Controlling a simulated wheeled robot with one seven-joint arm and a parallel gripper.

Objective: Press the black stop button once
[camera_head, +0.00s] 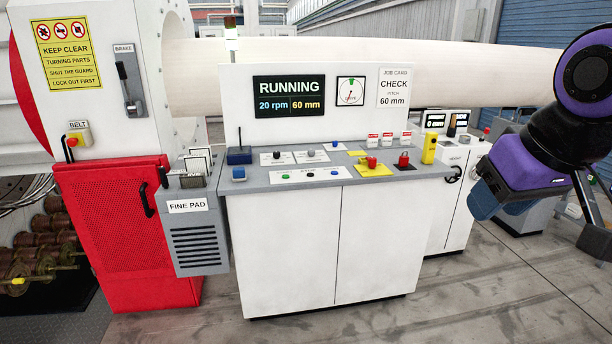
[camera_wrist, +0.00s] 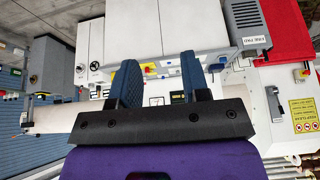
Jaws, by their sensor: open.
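The console (camera_head: 270,187) has a sloping grey top with a white plate near its front edge. A small black button (camera_head: 310,175) sits in the middle of that plate, between two other small buttons. The label above them is too small to read surely. My gripper (camera_head: 496,203) is at the right, well away from the button and beyond the console's right end. In the wrist view my gripper (camera_wrist: 160,82) shows two blue fingers spread apart with nothing between them. The console is upside down there, and I cannot make out the black button in that view.
A red mushroom button (camera_head: 372,162) on a yellow plate and a red knob (camera_head: 404,159) stand right of the plate. A yellow upright device (camera_head: 429,149) rises at the console's right end. The display (camera_head: 289,95) reads RUNNING, 20 rpm. Floor in front is clear.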

